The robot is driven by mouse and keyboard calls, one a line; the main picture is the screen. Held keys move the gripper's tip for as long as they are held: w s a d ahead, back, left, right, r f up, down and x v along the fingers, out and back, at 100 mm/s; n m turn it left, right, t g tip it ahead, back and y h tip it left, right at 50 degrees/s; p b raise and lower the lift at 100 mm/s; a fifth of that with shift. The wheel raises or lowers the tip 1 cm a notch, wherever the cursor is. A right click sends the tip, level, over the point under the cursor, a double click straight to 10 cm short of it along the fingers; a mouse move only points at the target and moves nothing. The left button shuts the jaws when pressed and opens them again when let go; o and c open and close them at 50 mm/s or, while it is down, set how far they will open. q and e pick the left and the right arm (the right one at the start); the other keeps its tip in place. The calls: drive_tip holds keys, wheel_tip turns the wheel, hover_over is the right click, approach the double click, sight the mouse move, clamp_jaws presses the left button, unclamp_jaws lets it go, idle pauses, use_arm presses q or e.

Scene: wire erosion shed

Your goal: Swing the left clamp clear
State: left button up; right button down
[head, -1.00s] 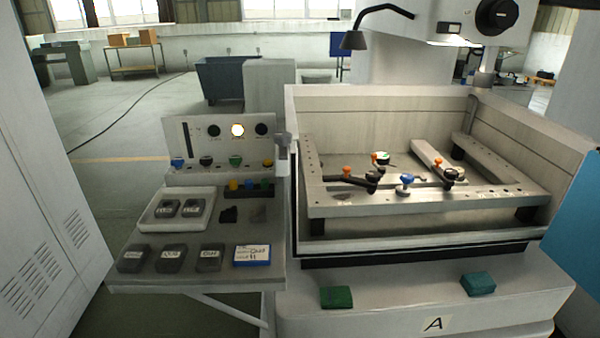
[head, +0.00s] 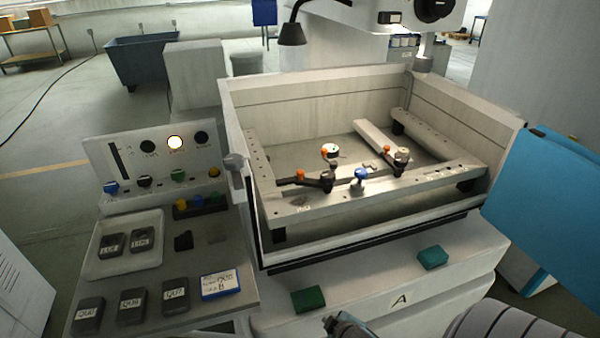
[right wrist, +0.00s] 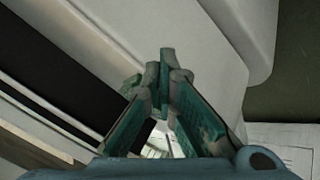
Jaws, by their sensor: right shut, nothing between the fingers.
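The left clamp (head: 312,181) is a dark arm with an orange tip, lying across the front rail (head: 290,211) of the frame inside the open machine tank. The right clamp (head: 396,158), also dark with an orange knob, sits on the rail further right. A blue knob (head: 361,176) stands between them. My right gripper (right wrist: 165,75) is shut and empty in the right wrist view, over the pale machine front, away from the clamps. Part of my right arm shows at the bottom edge of the head view. My left gripper is not in view.
The tank's front wall (head: 345,243) stands before the rail. Two green blocks (head: 308,299) (head: 433,257) lie on the ledge below. A control panel (head: 160,157) and a shelf (head: 205,262) with labelled dark blocks are at left. A black lamp (head: 291,34) hangs behind.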

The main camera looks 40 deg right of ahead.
sight(314, 179)
drive_tip(key=w+d+r+n+t+p, duration=0.1)
drive_tip(key=w+r+n+t, duration=0.3)
drive_tip(key=r, duration=0.6)
drive_tip(key=w+r+n+t, duration=0.2)
drive_tip(key=w+r, duration=0.3)
drive_tip(key=r, duration=0.5)
drive_tip(key=w+d+r+n+t+p, duration=0.1)
drive_tip(key=w+r+n+t, duration=0.3)
drive_tip(key=r, duration=0.6)
drive_tip(key=shift+m+g+h, duration=0.4)
drive_tip(key=shift+g, duration=0.1)
drive_tip(key=x, duration=1.1)
drive_tip(key=shift+a+r, duration=0.2)
drive_tip(key=shift+w+d+f, duration=0.1)
drive_tip(key=shift+w+d, duration=0.2)
drive_tip(key=shift+d, duration=0.3)
drive_tip(key=shift+w+d+f, duration=0.15)
drive_tip(key=shift+w+d, duration=0.15)
drive_tip(key=shift+d, duration=0.25)
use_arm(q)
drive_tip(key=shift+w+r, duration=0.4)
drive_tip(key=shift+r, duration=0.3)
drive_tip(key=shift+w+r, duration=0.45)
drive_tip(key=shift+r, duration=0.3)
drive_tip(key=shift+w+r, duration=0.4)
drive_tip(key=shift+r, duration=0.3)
use_arm(e)
drive_tip(key=shift+w+d+f, duration=0.1)
drive_tip(key=shift+w+d, duration=0.1)
drive_tip(key=shift+d, duration=0.3)
